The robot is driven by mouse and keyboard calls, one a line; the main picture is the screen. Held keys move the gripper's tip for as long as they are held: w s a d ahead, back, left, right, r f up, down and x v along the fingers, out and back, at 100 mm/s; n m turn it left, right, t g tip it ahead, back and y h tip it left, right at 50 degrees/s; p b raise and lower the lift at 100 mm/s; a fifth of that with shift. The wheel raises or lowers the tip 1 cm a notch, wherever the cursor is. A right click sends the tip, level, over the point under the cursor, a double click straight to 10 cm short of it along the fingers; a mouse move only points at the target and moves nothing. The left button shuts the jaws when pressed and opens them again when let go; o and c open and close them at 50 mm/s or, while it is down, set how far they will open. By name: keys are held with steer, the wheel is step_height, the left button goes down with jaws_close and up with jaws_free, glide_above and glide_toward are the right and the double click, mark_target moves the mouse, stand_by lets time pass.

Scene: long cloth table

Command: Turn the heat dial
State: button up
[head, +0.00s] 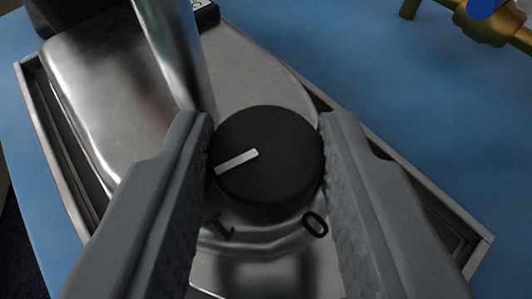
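The heat dial (275,152) is a round black knob with a white pointer line. It sits on a shiny metal plate (120,75) in the head view. The pointer line points to the left and slightly down. The marks "1" and "0" show on the metal below the dial. My gripper (266,142) has one grey finger on each side of the dial, with the fingertips close to its left and right sides. The fingers are apart by about the dial's width. I cannot tell whether both of them press on it.
A metal frame (452,232) borders the plate on a blue cloth (370,60). A shiny metal post (178,50) rises just behind the left finger. A brass fitting with a blue handle (490,22) stands at the top right. The cloth between is clear.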

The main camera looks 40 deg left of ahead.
steer(key=shift+c, duration=1)
steer(key=shift+s+m+t+h, duration=0.1)
steer(key=shift+m+t+h, duration=0.3)
steer(key=shift+h, duration=0.1)
steer(key=shift+s+a+m+t+h, duration=0.1)
steer(key=shift+a+m+t+h, duration=0.1)
steer(key=shift+m+t+h, duration=0.75)
steer(key=m+h+p, duration=0.3)
steer(key=shift+a+r+t, duration=0.1)
steer(key=shift+r+t, duration=0.05)
steer(key=shift+t, duration=0.1)
steer(key=m+h+p, duration=0.1)
steer(key=p, duration=0.2)
steer(key=m+h+p, duration=0.2)
steer(key=p, duration=0.2)
steer(key=m+h+p, duration=0.1)
steer(key=h+p, duration=0.1)
steer(key=p, duration=0.2)
steer(key=shift+a+r, duration=0.2)
steer(key=shift+a, duration=0.15)
steer(key=m+h+p, duration=0.1)
steer(key=p, duration=0.2)
steer(key=shift+f+m+p, duration=0.1)
steer(key=shift+m+p, duration=0.15)
steer(key=shift+p, duration=0.1)
steer(key=shift+a+f+m+h+p, duration=0.15)
steer(key=shift+m+h+p, duration=0.5)
steer(key=shift+p, duration=0.9)
